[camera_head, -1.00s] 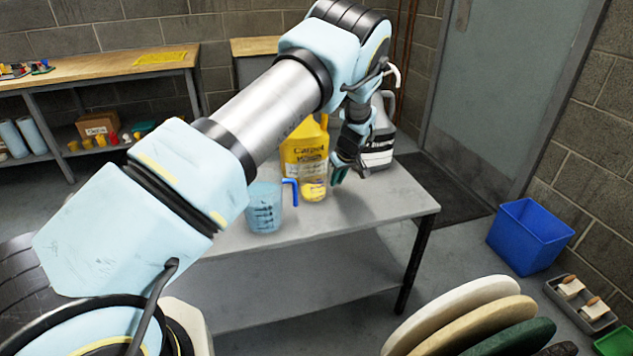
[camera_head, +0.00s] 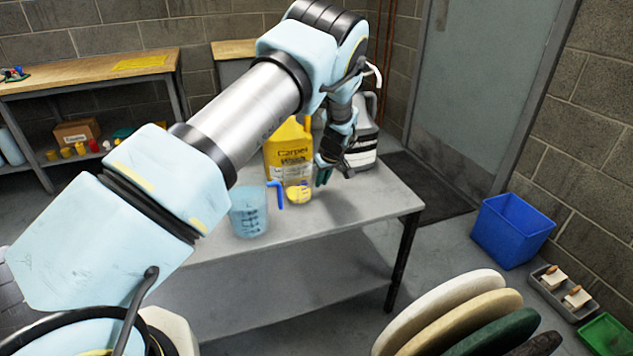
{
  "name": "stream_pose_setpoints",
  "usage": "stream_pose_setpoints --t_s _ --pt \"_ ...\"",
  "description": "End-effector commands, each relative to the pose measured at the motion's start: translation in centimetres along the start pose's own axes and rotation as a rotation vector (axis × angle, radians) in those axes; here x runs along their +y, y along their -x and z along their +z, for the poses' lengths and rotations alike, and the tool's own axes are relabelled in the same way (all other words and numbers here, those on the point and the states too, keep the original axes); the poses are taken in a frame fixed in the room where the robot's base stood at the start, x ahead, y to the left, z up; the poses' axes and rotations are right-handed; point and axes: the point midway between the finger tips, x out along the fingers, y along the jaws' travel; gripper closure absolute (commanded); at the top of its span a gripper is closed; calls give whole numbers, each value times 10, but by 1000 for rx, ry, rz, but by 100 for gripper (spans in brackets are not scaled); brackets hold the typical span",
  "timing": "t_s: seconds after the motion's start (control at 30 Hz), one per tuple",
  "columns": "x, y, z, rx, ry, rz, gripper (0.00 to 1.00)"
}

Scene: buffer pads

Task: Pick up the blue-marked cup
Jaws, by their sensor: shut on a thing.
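A clear measuring jug (camera_head: 249,213) with dark blue marks and a blue handle stands upright on the grey table (camera_head: 350,222). My gripper (camera_head: 322,178) hangs pointing down to the right of the yellow-marked cup, near the tabletop. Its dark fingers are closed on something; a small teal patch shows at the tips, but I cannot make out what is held. The jug and the yellow-marked cup stand apart from the fingers.
A yellow carpet cleaner jug (camera_head: 287,150) and a grey jug (camera_head: 364,140) stand behind the gripper. The front right of the table is clear. A blue bin (camera_head: 512,230) stands on the floor at right, and several round pads (camera_head: 440,315) stand at the bottom right.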

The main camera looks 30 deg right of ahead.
Motion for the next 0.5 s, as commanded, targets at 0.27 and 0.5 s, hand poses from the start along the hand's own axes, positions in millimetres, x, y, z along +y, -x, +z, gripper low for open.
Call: stream_pose_setpoints --t_s 0.27,0.5 --pt "0 14 -6 1 1 1 100" --pt "1 35 -15 1 0 1 100"
